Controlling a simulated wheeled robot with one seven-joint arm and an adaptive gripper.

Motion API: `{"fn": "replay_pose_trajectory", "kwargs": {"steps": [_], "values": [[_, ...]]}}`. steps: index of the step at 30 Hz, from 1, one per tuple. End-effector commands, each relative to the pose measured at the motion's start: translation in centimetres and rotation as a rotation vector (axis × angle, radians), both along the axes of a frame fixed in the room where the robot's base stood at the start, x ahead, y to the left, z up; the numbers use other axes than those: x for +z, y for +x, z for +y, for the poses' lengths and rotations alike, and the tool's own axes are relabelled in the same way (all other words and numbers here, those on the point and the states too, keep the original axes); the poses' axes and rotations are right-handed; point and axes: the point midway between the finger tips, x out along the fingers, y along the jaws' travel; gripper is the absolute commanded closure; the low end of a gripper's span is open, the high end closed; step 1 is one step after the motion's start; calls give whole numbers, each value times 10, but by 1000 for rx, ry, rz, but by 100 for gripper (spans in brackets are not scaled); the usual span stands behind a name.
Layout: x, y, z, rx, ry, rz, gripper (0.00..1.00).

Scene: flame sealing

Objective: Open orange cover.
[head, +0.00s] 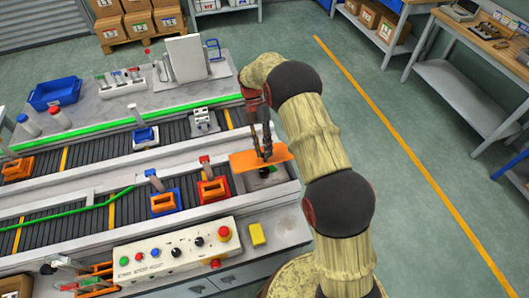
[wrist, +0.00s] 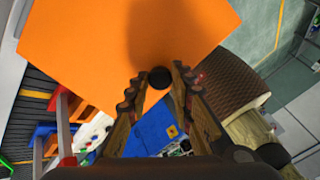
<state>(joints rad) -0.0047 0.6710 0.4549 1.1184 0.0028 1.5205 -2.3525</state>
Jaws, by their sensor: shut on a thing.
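The orange cover (head: 243,162) is a flat plate at the right end of the conveyor station in the head view. It fills much of the upper wrist view (wrist: 90,45). My gripper (head: 265,154) points down over it. In the wrist view, the fingers of my gripper (wrist: 157,82) are closed around a small black round knob (wrist: 160,76) at the cover's near edge. The plate looks tilted there. Below its near edge in the head view, a dark thing (head: 265,172) shows on the grey surface. The exact gap under the cover is hard to tell.
Conveyors (head: 85,156) with red, blue and orange fixtures run to the left. A control box (head: 175,250) with buttons and a yellow block (head: 257,234) lie in front. A workbench (head: 490,45) stands at the right; the green floor between is clear.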

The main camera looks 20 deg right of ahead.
Motion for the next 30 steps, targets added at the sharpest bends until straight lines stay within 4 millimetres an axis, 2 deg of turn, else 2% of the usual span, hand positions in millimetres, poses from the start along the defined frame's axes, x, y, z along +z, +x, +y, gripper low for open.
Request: {"fn": "replay_pose_trajectory", "kwargs": {"steps": [12,30], "values": [[16,21,0,0,-1,121,100],[30,46,0,0,0,259,100]]}}
